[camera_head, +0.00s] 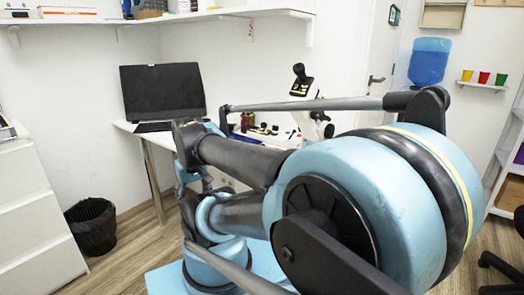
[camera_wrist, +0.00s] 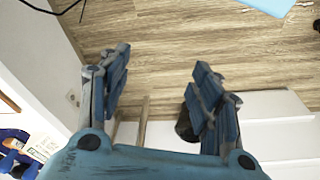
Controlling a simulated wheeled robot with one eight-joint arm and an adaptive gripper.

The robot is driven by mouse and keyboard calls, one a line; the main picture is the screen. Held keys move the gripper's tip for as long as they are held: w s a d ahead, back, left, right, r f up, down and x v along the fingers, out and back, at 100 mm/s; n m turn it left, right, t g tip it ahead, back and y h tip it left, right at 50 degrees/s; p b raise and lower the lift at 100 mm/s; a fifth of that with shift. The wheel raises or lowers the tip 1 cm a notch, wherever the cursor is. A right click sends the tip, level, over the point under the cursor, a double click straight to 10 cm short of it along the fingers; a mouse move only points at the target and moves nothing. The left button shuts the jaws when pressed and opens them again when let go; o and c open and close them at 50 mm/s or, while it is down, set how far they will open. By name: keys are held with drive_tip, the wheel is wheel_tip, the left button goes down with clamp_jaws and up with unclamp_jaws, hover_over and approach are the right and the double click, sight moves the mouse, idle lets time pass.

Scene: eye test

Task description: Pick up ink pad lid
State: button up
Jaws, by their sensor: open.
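I cannot pick out the ink pad lid in either view. Several small items (camera_head: 262,129), some red and some dark, stand on the white desk (camera_head: 124,126) in the head view, too small to tell apart. My gripper (camera_wrist: 160,78) shows in the wrist view, with its two blue-grey fingers wide apart and nothing between them but floor behind. In the head view my arm covers much of the desk, and I cannot make out the fingers clearly.
A black waste bin (camera_head: 91,228) and white drawers (camera_head: 35,210) are at the left. A wall shelf (camera_head: 200,16) hangs above. Wooden floor (camera_wrist: 170,40) is clear below my gripper.

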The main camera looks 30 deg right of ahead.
drive_tip(key=shift+o, duration=0.8)
drive_tip(key=w+d+r+n, duration=0.1)
drive_tip(key=w+d+r, duration=0.4)
drive_tip(key=w+r, duration=0.2)
drive_tip(key=shift+w+d+r+g, duration=0.15)
drive_tip(key=shift+w+r+g, duration=0.15)
drive_tip(key=shift+r, duration=0.5)
drive_tip(key=w+d+r+n, duration=0.1)
drive_tip(key=w+d+r, duration=0.65)
drive_tip(key=d, duration=0.35)
drive_tip(key=w+d+r+n+g, duration=0.1)
drive_tip(key=w+d, duration=0.3)
drive_tip(key=d, duration=0.9)
drive_tip(key=w+d+r+n+g, duration=0.1)
drive_tip(key=w+d, duration=0.2)
drive_tip(key=d, duration=0.9)
wheel_tip(320, 180, down, 17)
drive_tip(key=shift+s+a+r, duration=0.1)
drive_tip(key=shift+a+r, duration=0.05)
drive_tip(key=c, duration=1.3)
